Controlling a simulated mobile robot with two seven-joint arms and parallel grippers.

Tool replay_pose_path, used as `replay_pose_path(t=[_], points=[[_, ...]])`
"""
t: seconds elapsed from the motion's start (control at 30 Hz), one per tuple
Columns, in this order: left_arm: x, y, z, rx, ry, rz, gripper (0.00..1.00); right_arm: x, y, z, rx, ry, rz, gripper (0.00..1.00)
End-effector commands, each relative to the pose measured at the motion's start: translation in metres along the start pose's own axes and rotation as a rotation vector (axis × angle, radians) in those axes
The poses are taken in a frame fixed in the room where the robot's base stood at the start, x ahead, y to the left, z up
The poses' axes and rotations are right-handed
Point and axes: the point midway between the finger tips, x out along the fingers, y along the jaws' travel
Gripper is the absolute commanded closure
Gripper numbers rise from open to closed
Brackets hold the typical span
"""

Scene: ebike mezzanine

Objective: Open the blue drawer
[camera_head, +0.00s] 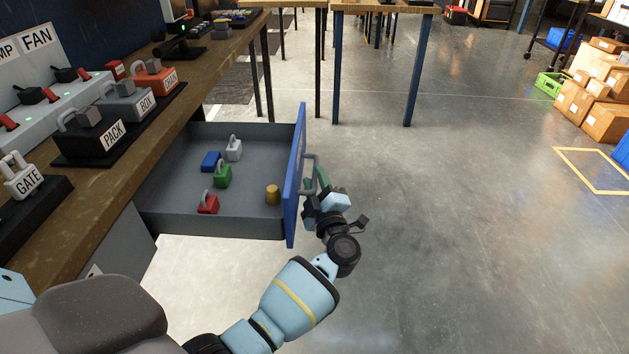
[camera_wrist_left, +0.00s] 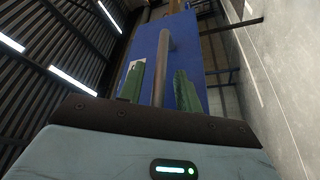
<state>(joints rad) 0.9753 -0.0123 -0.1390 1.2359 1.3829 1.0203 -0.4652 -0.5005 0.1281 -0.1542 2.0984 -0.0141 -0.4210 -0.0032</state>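The drawer with the blue front (camera_head: 296,180) stands pulled out from under the wooden bench, its grey inside showing. Its grey bar handle (camera_head: 309,176) is on the outer side of the front. My left gripper (camera_head: 321,179) is at this handle. In the left wrist view the handle (camera_wrist_left: 161,70) runs between the two green fingers of my left gripper (camera_wrist_left: 160,88), with narrow gaps on both sides, so the fingers look open around it. The blue front (camera_wrist_left: 185,55) fills the middle of that view. My right gripper is not in view.
The drawer holds several small padlocks, such as a red one (camera_head: 208,204), and a brass cylinder (camera_head: 273,194). Labelled padlocks and a switch panel (camera_head: 40,120) are on the bench (camera_head: 150,130). Floor (camera_head: 450,220) right of the drawer is clear; boxes (camera_head: 606,122) stand far right.

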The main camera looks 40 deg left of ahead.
Motion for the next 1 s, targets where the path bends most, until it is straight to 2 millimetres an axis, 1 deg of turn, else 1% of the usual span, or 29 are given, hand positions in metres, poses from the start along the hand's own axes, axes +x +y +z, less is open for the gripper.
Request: replay_pose_path(t=[0.17, 0.27, 0.37, 0.6, 0.7, 0.83, 1.0], points=[[0.0, 0.0, -0.001, -0.001, 0.002, 0.0, 0.66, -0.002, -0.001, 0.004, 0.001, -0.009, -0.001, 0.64], [-0.005, 0.0, 0.0, -0.001, 0.0, -0.001, 0.66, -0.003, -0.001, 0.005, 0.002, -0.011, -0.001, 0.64], [-0.018, 0.0, 0.0, -0.001, -0.001, -0.001, 0.66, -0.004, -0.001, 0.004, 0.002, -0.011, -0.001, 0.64], [-0.056, 0.0, 0.0, -0.001, 0.0, -0.002, 0.66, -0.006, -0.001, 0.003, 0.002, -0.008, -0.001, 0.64], [-0.068, 0.0, 0.0, -0.001, -0.001, -0.001, 0.66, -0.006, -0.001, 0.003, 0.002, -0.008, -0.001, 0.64], [-0.076, 0.0, 0.0, 0.0, 0.0, -0.001, 0.66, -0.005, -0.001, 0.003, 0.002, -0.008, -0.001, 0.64], [-0.078, 0.0, 0.0, -0.001, 0.001, 0.0, 0.66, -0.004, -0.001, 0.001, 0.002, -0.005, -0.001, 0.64]])
